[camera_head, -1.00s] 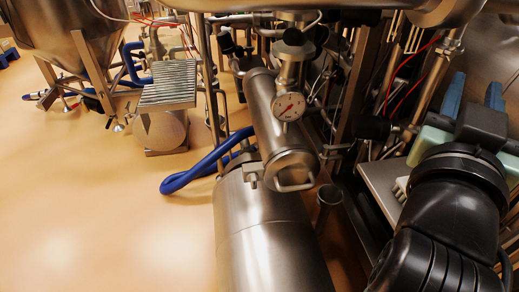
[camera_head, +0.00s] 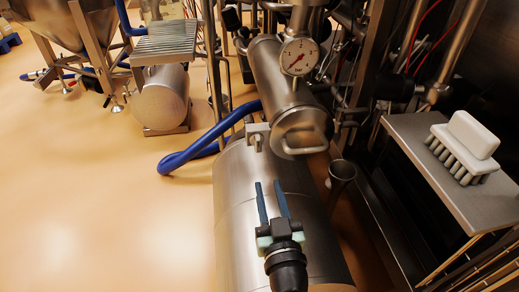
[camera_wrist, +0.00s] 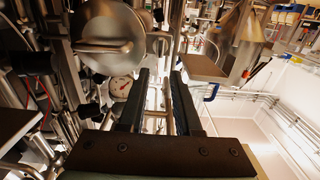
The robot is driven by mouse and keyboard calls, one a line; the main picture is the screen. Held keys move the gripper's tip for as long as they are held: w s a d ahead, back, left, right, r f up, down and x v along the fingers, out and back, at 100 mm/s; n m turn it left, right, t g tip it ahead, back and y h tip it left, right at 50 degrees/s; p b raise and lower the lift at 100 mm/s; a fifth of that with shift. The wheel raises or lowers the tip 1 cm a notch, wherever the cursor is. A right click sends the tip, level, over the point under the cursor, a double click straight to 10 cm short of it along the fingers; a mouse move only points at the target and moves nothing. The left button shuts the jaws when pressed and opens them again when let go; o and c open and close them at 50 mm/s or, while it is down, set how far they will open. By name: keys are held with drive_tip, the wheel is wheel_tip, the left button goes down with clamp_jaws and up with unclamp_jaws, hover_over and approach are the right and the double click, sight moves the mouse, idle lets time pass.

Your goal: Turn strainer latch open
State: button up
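The strainer (camera_head: 274,72) is a tilted steel cylinder with a round end cap and a bar handle (camera_head: 302,141) across it. A small metal latch-like block (camera_head: 257,134) sits to the left of the cap; I cannot tell whether it is the latch. In the wrist view the strainer's round end (camera_wrist: 106,42) is at upper left. My gripper (camera_head: 272,190) is open and empty, with blue fingers apart, pointing toward the strainer from below. It also shows in the wrist view (camera_wrist: 160,76), with a gap between fingers and strainer.
A dial gauge (camera_head: 299,57) stands on the strainer. A large steel cylinder (camera_head: 235,215) lies behind my gripper. A white brush (camera_head: 466,145) rests on a metal shelf (camera_head: 410,130) at right. A blue hose (camera_head: 185,160) loops at left.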

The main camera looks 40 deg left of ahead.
sight(259, 146)
drive_tip(key=b+x, duration=0.2)
drive_tip(key=x, duration=1)
drive_tip(key=shift+w+a, duration=0.15)
drive_tip(key=shift+a, duration=0.15)
clamp_jaws()
